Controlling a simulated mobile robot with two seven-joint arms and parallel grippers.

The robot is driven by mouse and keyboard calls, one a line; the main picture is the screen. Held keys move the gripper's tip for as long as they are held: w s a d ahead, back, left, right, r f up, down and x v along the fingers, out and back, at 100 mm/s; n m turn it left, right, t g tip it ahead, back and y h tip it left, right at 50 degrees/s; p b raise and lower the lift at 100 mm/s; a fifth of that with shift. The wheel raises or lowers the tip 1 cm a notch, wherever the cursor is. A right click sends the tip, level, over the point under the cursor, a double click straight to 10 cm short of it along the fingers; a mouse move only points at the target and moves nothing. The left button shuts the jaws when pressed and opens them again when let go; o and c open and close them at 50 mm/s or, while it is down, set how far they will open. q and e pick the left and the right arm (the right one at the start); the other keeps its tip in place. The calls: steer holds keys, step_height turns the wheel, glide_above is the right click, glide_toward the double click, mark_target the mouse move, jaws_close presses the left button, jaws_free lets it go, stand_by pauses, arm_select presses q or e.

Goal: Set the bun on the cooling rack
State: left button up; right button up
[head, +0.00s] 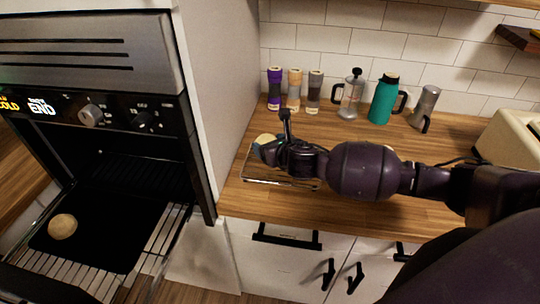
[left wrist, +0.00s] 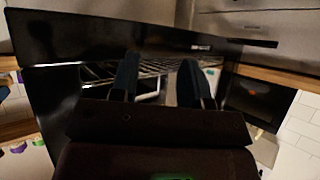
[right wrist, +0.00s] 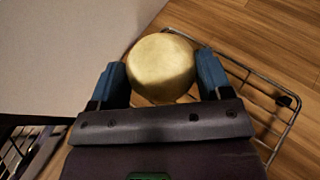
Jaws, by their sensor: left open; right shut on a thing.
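A pale round bun (right wrist: 162,68) sits between the blue fingers of my right gripper (right wrist: 161,80), which is shut on it. In the head view this bun (head: 264,139) is partly hidden by my right gripper (head: 272,150), over the wire cooling rack (head: 290,182) at the counter's left end. The rack (right wrist: 262,78) also shows below and right of the bun in the right wrist view. I cannot tell whether the bun touches it. My left gripper (left wrist: 158,82) is open and empty, facing metal wire bars (left wrist: 155,66); it does not show in the head view.
Another round bun (head: 62,226) lies on a dark tray (head: 100,240) in the open oven. Purple, tan and grey grinders (head: 274,88), a French press (head: 349,95), a teal flask (head: 384,100) and a steel jug (head: 424,106) line the wall. A cream toaster (head: 512,140) stands right.

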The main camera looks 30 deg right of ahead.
steer(key=shift+f, duration=1.95)
steer(key=shift+f, duration=0.1)
steer(key=o, duration=0.9)
steer(key=shift+s+r, duration=0.2)
steer(key=v, duration=1.1)
steer(key=shift+s+a+r, duration=0.1)
steer(key=shift+s, duration=0.25)
